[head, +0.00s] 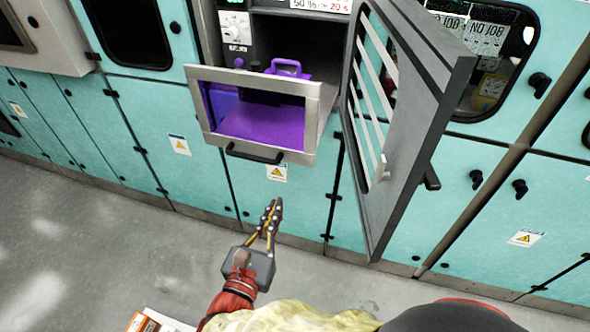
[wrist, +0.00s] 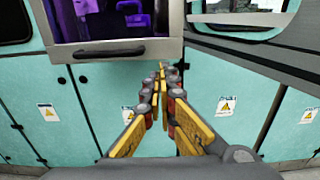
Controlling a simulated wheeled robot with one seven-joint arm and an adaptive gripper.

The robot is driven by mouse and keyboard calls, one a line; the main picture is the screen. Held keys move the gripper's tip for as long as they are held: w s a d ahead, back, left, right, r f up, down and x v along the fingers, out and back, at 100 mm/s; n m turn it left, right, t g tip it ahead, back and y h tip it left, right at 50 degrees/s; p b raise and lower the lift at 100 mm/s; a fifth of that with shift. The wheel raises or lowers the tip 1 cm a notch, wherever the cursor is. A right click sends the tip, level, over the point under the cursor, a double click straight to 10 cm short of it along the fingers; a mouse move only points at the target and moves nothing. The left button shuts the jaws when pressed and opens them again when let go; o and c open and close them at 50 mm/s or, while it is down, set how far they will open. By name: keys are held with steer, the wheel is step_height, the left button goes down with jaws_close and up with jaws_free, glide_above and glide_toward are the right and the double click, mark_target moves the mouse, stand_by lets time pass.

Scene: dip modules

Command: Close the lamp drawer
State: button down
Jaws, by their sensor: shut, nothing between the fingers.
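The lamp drawer (head: 308,145) is pulled out of the cabinet in the head view. It has a pale metal frame around a window, a purple inside and a black bar handle (head: 255,154) along its lower front edge. In the wrist view the drawer front (wrist: 160,14) fills the upper left, with its handle (wrist: 108,52) below the window. My gripper (head: 273,207) is shut and empty. It is below and in front of the drawer, apart from the handle in the head view. In the wrist view the fingertips (wrist: 162,68) appear just right of and below the handle.
A grey slatted door (head: 415,125) stands open right of the drawer, reaching out into the room. Teal cabinets (head: 145,120) with black knobs line the wall. A purple handled object (head: 287,68) shows above the drawer's window. The grey floor (head: 110,235) at left is clear.

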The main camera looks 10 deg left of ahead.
mark_target(296, 161)
steer(key=w+b, duration=0.1)
steer(key=w, duration=0.3)
steer(key=w+b, duration=0.1)
steer(key=w, duration=0.3)
steer(key=w+d+b, duration=0.1)
steer(key=w, duration=0.3)
steer(key=shift+w+f, duration=0.1)
steer(key=shift+w, duration=0.45)
steer(key=shift+w, duration=0.1)
